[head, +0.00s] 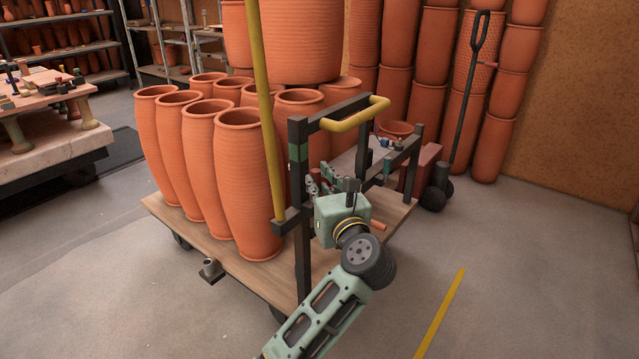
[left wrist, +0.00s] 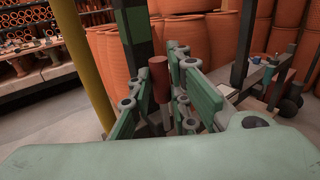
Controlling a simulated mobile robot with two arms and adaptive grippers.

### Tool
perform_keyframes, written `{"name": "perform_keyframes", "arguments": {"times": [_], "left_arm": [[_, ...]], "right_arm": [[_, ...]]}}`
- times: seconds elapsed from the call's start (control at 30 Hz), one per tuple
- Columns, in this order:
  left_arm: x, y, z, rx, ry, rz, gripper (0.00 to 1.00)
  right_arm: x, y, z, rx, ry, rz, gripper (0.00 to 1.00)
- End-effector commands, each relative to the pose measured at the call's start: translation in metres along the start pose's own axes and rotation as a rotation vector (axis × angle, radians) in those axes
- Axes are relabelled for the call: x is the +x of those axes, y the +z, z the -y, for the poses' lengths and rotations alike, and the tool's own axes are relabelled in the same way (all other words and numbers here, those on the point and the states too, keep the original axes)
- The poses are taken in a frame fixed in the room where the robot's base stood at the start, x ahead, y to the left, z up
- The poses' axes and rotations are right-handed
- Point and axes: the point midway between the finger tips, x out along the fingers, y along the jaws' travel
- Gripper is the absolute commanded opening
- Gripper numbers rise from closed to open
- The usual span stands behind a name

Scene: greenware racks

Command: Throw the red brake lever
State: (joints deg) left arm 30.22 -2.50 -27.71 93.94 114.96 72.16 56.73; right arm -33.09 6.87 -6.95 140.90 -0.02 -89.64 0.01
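The red brake lever (left wrist: 159,78) shows in the left wrist view as a dark red grip on a grey shaft, standing roughly upright beside the cart's dark post (left wrist: 136,40). My left gripper (head: 321,184) is at the cart's handle end in the head view, just right of the near dark post. In the head view the lever is hidden by my gripper or too small to tell. My right gripper is out of view.
The cart's wooden deck (head: 190,222) carries several tall terracotta pots (head: 243,185). A yellow pole (head: 262,90) and a yellow handle (head: 355,114) rise close to my left arm. Stacked pots (head: 490,90) stand behind.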

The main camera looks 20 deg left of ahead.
Motion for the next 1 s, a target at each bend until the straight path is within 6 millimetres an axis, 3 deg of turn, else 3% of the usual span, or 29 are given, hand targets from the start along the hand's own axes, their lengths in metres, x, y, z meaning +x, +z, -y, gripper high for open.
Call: {"name": "perform_keyframes", "arguments": {"times": [0.17,1.0], "left_arm": [[-0.0001,0.0,-0.0001,0.0,0.0,0.0,0.0],[0.0001,-0.005,-0.0006,0.041,0.002,0.06,0.0]], "right_arm": [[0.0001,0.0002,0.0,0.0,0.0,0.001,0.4],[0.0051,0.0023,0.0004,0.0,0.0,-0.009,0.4]]}}
